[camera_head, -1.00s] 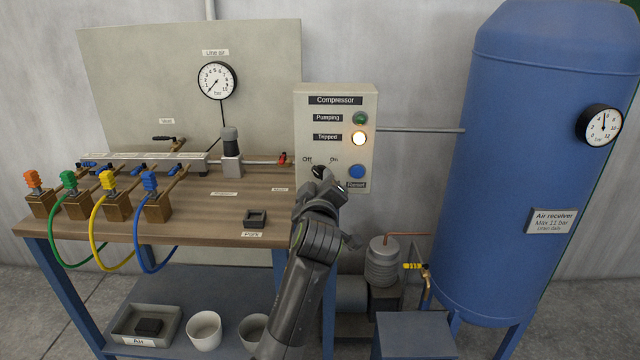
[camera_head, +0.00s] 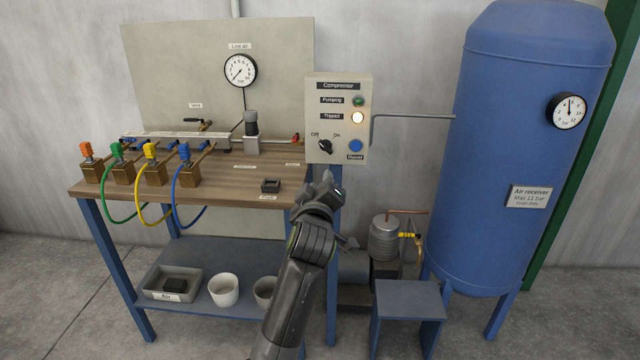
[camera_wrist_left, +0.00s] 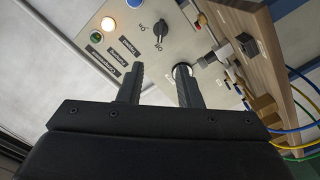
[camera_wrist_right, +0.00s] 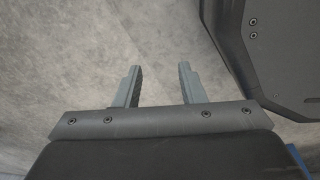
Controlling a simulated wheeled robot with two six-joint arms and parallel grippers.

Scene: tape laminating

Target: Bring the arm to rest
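My left gripper (camera_head: 327,188) is in front of the bench's right end, just below the grey compressor panel (camera_head: 337,152), and apart from it. In the left wrist view its two fingers (camera_wrist_left: 158,88) are spread with nothing between them. The panel's black Off/On knob (camera_head: 325,146) is uncovered and points up-left toward Off. The Tripped lamp (camera_head: 357,118) glows, the green Pumping lamp (camera_head: 358,101) looks dark, and the blue Reset button (camera_head: 355,146) is below. My right gripper shows only in its wrist view (camera_wrist_right: 158,88), open and empty above bare floor.
A blue air receiver (camera_head: 530,150) stands at right. A grey stool-like stand (camera_head: 408,300) and the compressor (camera_head: 385,240) are low between them.

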